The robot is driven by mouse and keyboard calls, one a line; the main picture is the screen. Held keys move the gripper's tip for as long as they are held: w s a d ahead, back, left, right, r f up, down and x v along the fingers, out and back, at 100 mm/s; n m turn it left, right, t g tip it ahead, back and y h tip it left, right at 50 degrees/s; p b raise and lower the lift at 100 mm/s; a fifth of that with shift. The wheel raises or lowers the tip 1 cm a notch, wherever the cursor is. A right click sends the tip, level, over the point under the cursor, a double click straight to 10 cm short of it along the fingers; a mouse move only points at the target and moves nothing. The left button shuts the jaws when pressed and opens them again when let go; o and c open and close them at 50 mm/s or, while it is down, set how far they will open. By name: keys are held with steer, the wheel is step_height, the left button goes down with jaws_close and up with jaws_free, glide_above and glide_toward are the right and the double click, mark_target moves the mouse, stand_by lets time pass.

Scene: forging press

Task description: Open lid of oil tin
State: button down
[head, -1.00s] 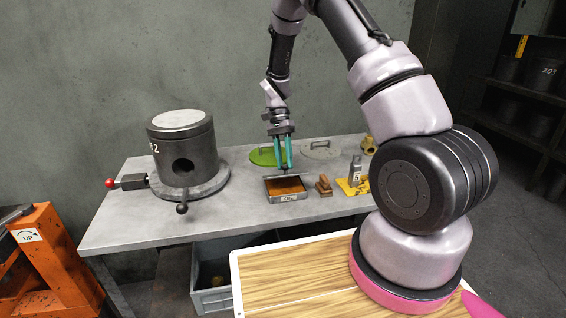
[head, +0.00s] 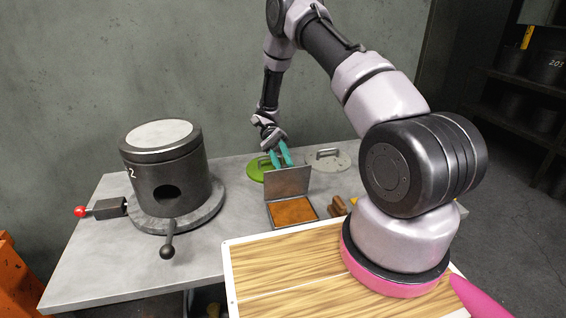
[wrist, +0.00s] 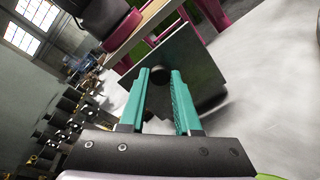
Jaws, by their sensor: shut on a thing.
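The oil tin (head: 296,226) is a small square grey box on the bench with orange-brown contents. Its grey lid (head: 289,181) stands roughly upright along the tin's far edge, so the inside shows. My gripper (head: 282,163) has teal fingers and is at the lid's upper edge, on its far side. In the wrist view the fingertips (wrist: 160,75) close around a dark round knob on the grey lid plate (wrist: 195,80). The contact itself is partly hidden.
A dark cylinder (head: 190,175) with a red-knobbed lever stands left on the bench (head: 95,235). A green disc (head: 257,172) and a grey disc (head: 328,158) with handles lie behind the tin.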

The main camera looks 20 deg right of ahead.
steer(key=shift+w+f+g, duration=0.3)
steer(key=shift+w+g, duration=0.25)
steer(key=shift+g, duration=0.15)
steer(key=c, duration=0.6)
jaws_free()
steer(key=shift+r, duration=0.1)
step_height(320, 180, up, 10)
